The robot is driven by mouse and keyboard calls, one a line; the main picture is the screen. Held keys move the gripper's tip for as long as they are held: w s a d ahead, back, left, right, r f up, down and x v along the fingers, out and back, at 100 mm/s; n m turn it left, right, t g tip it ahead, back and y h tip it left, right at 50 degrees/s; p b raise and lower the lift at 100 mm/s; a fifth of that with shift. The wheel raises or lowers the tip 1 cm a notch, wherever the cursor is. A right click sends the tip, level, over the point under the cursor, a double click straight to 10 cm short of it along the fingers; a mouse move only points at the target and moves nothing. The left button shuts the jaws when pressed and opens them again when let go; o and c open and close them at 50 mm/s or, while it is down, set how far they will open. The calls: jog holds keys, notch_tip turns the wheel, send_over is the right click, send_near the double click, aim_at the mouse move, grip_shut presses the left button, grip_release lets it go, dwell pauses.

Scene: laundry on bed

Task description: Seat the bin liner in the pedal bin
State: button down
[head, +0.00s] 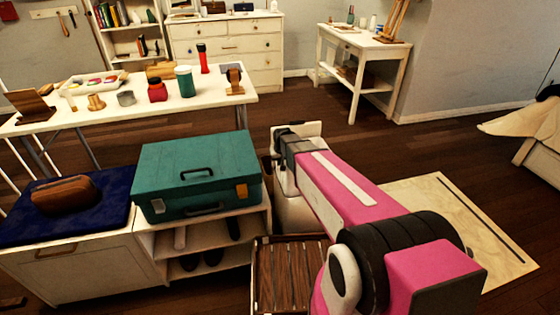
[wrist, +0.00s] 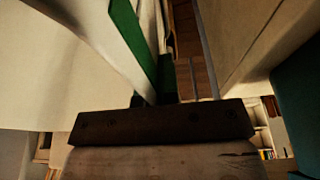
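A cream upright container, which looks like the pedal bin (head: 296,215), stands on the floor right of the teal case. It is mostly behind my pink arm. A pale flat piece, perhaps its lid (head: 309,129), shows at its top. My gripper (head: 283,163) is at the top of this container, and its fingertips are hard to make out. In the wrist view large pale surfaces (wrist: 50,75) and a green strip (wrist: 131,32) stand close to the camera. I cannot tell whether they belong to the bin or the liner. No liner can be clearly identified.
The teal case (head: 197,172) lies on a low white shelf unit just left of the container. A slatted wooden crate or stool (head: 290,275) is in front. A long white table (head: 222,98) with jars stands behind. Open floor lies to the right, around a pale mat (head: 425,200).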

aim_at(280, 178)
jog(key=shift+f, duration=5.7)
jog(key=c, duration=1.3)
grip_release()
jog(key=v, duration=1)
jog(key=shift+r, duration=0.35)
jog(key=s+d+r+g, duration=0.1)
jog(key=s+d+r, duration=0.1)
jog(key=s+d, duration=0.2)
jog(key=s+d+r+m+g, duration=0.1)
jog(key=s+d+r, duration=0.2)
jog(key=s, duration=0.6)
jog(key=s+d+r+m+g, duration=0.1)
jog(key=s+d+r, duration=0.2)
jog(key=s, duration=0.4)
jog(key=shift+s+d+r+h, duration=0.1)
jog(key=shift+s+d+h, duration=0.05)
jog(key=shift+d, duration=0.25)
jog(key=shift+s+d+r+h, duration=0.1)
jog(key=shift+d+h, duration=0.05)
jog(key=shift+d, duration=0.3)
